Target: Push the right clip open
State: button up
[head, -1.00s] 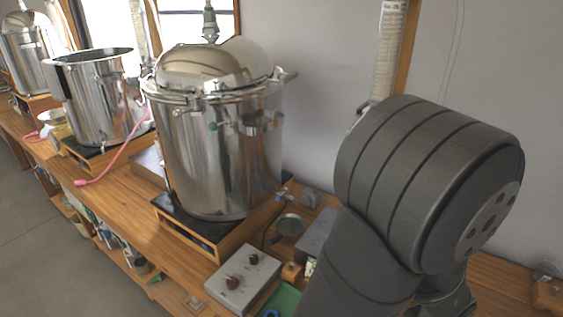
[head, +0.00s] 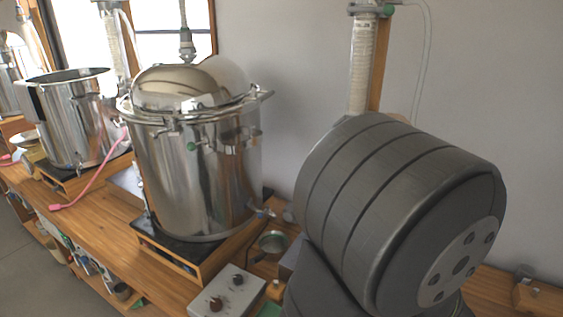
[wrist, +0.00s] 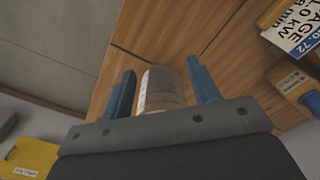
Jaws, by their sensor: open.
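The steel distiller pot (head: 185,180) with its domed lid (head: 170,88) stands left of centre in the head view. The right clip (head: 262,94) sticks out at the right of the lid rim; its exact state is too small to tell. Another clip (head: 174,126) sits at the front of the rim. My gripper (wrist: 163,82) shows in the wrist view with its two blue fingers apart. The gripper is hidden in the head view, and neither clip shows in the wrist view.
An open steel pot (head: 75,130) with a pink hose (head: 92,178) stands farther left. A control box (head: 228,292) with knobs sits in front on the wooden bench (head: 105,225). A white wrapped pipe (head: 361,65) rises behind my arm. The wrist view shows a yellow card (wrist: 28,158).

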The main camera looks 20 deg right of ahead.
jog(key=shift+w+a, duration=0.15)
jog(key=shift+w, duration=0.05)
jog(key=c, duration=0.4)
jog(key=shift+w+a+f+t+y, duration=0.15)
jog(key=shift+w+a+t+y, duration=0.5)
jog(key=shift+w+a, duration=0.35)
jog(key=c, duration=0.7)
jog(key=shift+t+y, duration=0.75)
jog(key=shift+t, duration=0.1)
jog(key=w, duration=0.1)
jog(key=w+a, duration=0.2)
jog(key=w, duration=0.1)
jog(key=shift+r, duration=0.25)
grip_shut()
jog(key=w+a+r+t+y, duration=0.2)
jog(key=w+r+t, duration=0.25)
jog(key=w, duration=0.55)
jog(key=w+d+r+t, duration=0.2)
jog(key=w+r+t, duration=0.2)
jog(key=r+t, duration=0.2)
jog(key=w+d+r+t+h, duration=0.1)
jog(key=w+d+r+t, duration=0.2)
jog(key=w+r+t, duration=0.2)
notch_tip(320, 180, up, 4)
jog(key=shift+f+n+t, duration=0.1)
jog(key=shift+n+t, duration=0.3)
jog(key=shift+t, duration=0.25)
